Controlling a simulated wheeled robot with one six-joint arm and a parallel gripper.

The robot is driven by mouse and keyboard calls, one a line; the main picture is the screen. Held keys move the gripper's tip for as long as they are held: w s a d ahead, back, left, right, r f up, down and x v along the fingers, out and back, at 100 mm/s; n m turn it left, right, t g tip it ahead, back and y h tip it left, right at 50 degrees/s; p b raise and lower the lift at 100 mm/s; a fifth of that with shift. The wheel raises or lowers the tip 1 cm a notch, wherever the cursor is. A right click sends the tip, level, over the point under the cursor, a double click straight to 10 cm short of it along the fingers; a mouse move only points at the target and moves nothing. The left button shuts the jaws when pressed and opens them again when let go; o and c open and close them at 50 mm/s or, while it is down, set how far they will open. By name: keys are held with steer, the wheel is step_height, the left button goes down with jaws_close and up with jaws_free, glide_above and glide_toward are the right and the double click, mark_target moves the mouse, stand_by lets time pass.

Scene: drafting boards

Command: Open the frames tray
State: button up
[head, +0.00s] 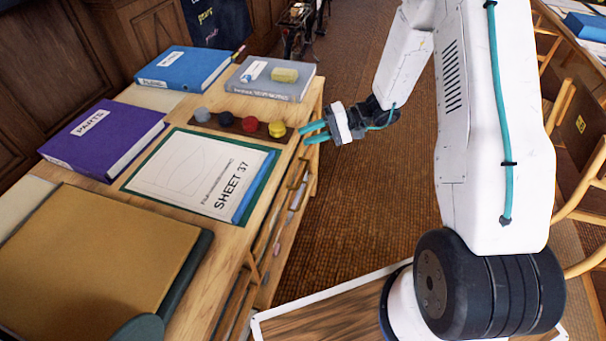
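The wooden desk (236,252) has a front side facing right, seen at a steep angle. Several tray fronts or slots (291,200) with pale wooden edges show there. I cannot read any label on them, so I cannot tell which is the frames tray or whether it is open. My gripper (315,132) is beside the desk's right edge, near the yellow knob, pointing left toward the desk. Its two teal fingers are apart with nothing seen between them.
On the desktop lie a purple PARTS binder (103,138), a blue binder (184,68), a grey book (270,79), a sheet marked SHEET 37 (190,175), a strip with several coloured knobs (230,122) and a tan board (95,255). Chairs (580,190) stand at right. Carpet between is clear.

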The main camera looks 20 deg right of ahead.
step_height(320, 180, down, 10)
steer(key=w+d+m+t, duration=0.2)
steer(key=d+t, duration=0.1)
steer(key=m+t+h, duration=0.2)
steer(key=m+t, duration=0.1)
steer(key=t, duration=0.1)
glide_toward(303, 173)
steer(key=w+a+f, duration=0.2)
steer(key=x, duration=0.7)
steer(key=shift+s+a+r, duration=0.1)
steer(key=shift+r, duration=0.2)
jaws_close()
